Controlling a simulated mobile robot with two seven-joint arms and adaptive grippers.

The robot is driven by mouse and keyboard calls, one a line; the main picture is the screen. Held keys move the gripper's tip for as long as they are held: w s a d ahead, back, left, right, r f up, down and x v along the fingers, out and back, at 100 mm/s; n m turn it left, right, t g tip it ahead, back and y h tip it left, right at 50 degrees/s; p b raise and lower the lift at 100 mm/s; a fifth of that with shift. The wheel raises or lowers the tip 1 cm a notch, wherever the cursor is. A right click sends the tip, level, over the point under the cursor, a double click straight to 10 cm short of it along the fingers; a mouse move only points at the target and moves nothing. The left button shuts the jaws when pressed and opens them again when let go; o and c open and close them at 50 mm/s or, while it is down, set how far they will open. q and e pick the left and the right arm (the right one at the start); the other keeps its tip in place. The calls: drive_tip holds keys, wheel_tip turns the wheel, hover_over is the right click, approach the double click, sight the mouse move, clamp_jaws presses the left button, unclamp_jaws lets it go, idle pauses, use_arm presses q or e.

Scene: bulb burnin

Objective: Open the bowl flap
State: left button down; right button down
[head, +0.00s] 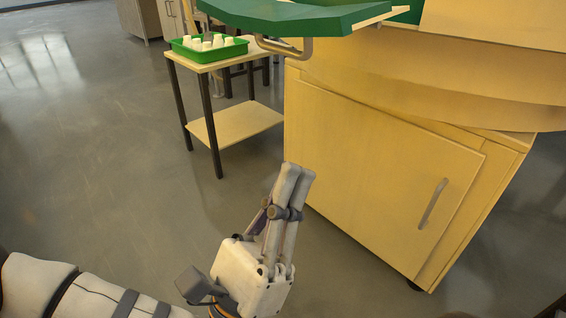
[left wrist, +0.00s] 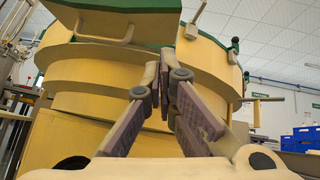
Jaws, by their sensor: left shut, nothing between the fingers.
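The bowl flap (head: 300,16) is at the top of the head view, a green-edged panel that juts out from the big yellow drum-like machine (head: 430,85). A metal loop handle (head: 284,50) hangs under its front. In the left wrist view the flap (left wrist: 92,20) is a pale panel at the top left, with its handle (left wrist: 103,38) at the lower edge. The frames do not show clearly how far it stands open. My left gripper (head: 298,170) is shut and empty, below and apart from the handle; its fingers also show in the left wrist view (left wrist: 158,75). My right gripper is out of view.
A yellow cabinet (head: 370,165) with a door handle (head: 432,203) stands under the drum, close to my left gripper. A small table (head: 235,121) with a green tray (head: 240,50) of white pieces stands behind at the left. The floor (head: 90,160) at the left is clear.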

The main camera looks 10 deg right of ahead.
sight(289, 26)
use_arm(q)
drive_tip(key=s+a+r+x, duration=0.1)
drive_tip(key=a+x, duration=0.1)
drive_tip(key=x, duration=0.9)
drive_tip(key=shift+d+r+b, duration=0.15)
drive_tip(key=shift+r+b, duration=0.25)
drive_tip(key=shift+r, duration=0.25)
drive_tip(key=shift+w, duration=0.15)
